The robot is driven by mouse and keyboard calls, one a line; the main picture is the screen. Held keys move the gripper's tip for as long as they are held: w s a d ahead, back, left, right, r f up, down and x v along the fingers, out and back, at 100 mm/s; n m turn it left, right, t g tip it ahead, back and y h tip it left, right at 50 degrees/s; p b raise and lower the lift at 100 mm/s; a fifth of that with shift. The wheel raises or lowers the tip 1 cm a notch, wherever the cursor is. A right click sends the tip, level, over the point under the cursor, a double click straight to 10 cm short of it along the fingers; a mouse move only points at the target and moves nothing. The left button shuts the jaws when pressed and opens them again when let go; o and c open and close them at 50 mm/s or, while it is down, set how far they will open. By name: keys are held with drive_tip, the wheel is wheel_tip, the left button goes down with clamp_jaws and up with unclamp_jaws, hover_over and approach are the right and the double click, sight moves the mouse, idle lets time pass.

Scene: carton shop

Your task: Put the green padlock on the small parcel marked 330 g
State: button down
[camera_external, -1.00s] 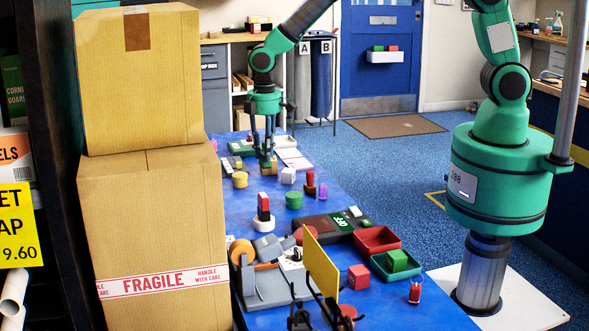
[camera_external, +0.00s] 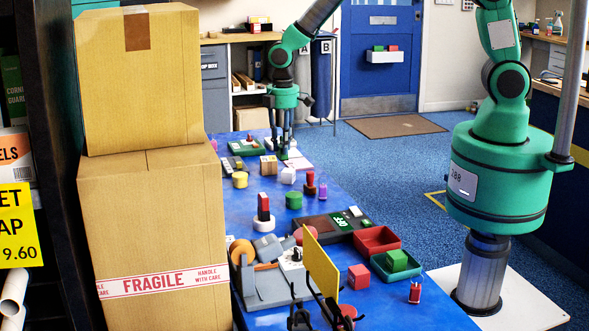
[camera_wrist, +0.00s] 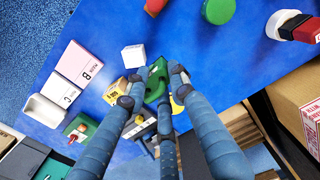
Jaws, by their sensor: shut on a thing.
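The green padlock (camera_wrist: 158,72) is between the fingertips of my gripper (camera_wrist: 152,87) in the wrist view, partly covered by the fingers. My gripper is shut on it. In the external view my gripper (camera_external: 283,149) points down over the far part of the blue table, and the padlock is small and hard to make out there. A small brown parcel (camera_external: 268,166) sits on the table just left of the fingers. In the wrist view a small brown parcel (camera_wrist: 115,91) shows beside the left finger, partly hidden. I cannot read a 330 g mark on it.
A white cube (camera_external: 288,176) stands close to the brown parcel. A yellow cylinder (camera_external: 240,180) and a green cylinder (camera_external: 294,200) are nearer the camera. Flat cards (camera_wrist: 80,63) lie beyond the cube. Tall cartons (camera_external: 150,240) stand left of the table.

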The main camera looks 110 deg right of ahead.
drive_tip(key=s+d, duration=0.4)
drive_tip(key=s, duration=0.8)
drive_tip(key=shift+d+r+p, duration=0.15)
drive_tip(key=shift+r+p, duration=0.05)
drive_tip(key=shift+p, duration=0.15)
drive_tip(key=b, duration=0.3)
hover_over(269, 160)
drive_tip(key=shift+d+f, duration=0.25)
drive_tip(key=shift+f, duration=0.55)
drive_tip(key=shift+f+b, duration=0.4)
drive_tip(key=shift+f, duration=1.3)
drive_tip(key=shift+f, duration=0.15)
